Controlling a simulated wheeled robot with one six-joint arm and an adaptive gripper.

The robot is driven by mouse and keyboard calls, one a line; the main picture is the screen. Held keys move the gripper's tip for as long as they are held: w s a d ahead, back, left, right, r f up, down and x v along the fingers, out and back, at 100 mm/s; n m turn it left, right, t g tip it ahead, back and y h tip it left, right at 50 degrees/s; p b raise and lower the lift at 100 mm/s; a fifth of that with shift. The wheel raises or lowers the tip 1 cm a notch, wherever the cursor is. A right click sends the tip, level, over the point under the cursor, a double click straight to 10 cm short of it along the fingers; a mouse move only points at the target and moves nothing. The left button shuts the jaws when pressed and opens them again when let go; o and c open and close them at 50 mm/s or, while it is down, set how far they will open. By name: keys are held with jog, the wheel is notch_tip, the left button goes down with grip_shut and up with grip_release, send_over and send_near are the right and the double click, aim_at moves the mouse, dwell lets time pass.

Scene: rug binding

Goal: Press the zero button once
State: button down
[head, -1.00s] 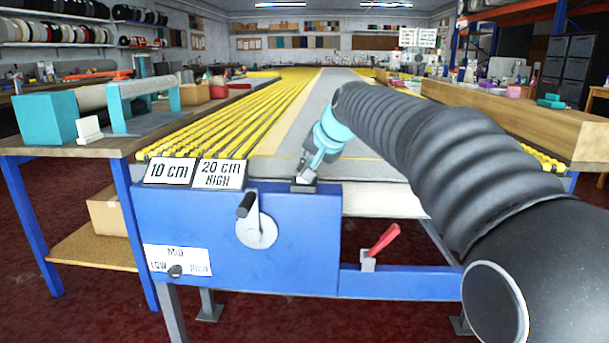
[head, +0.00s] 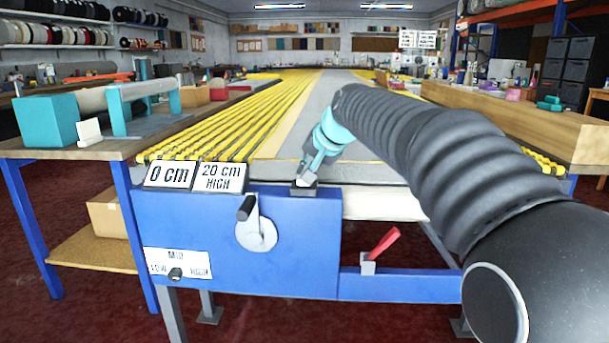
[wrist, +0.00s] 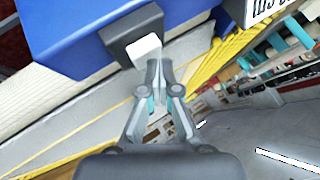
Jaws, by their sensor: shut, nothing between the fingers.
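The zero button is a small white cap (wrist: 145,46) on a dark square base (head: 303,190), on top of the blue housing (head: 215,240) at the table's near end. My gripper (head: 307,178) is shut and empty, its tips pointing down at the button. In the wrist view the shut fingertips (wrist: 154,64) are at the cap's edge; whether they touch it I cannot tell. In the head view the gripper mostly hides the cap. The left display sign (head: 169,176) reads "0 cm". The sign beside it (head: 218,177) reads "20 cm HIGH".
A crank (head: 256,230) and a LOW/MID/HIGH selector (head: 176,273) are on the housing's front. A red lever (head: 384,241) stands to the right. Yellow rollers (head: 235,120) run back along the table. A side bench (head: 65,149) with teal blocks stands left.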

jog(key=shift+r+p, duration=0.4)
jog(key=shift+r, duration=0.25)
jog(key=shift+r+p, duration=2.05)
jog(key=shift+r, duration=0.5)
jog(key=s+d+f+n+h, duration=0.1)
jog(key=s+d+f, duration=0.2)
jog(key=s+d, duration=0.5)
jog(key=s+d+f+h, duration=0.2)
jog(key=s+d+f, duration=0.15)
jog(key=s, duration=0.75)
jog(key=s+d+f+g+h, duration=0.1)
jog(key=s+d+f, duration=0.2)
jog(key=s+f, duration=0.3)
jog(key=s+d+f+n+g+h, duration=0.1)
jog(key=s+d+f, duration=0.3)
jog(key=s+f, duration=0.3)
jog(key=s, duration=0.5)
jog(key=shift+s+d+f, duration=0.15)
jog(key=shift+d+f, duration=0.1)
jog(key=shift+f, duration=0.05)
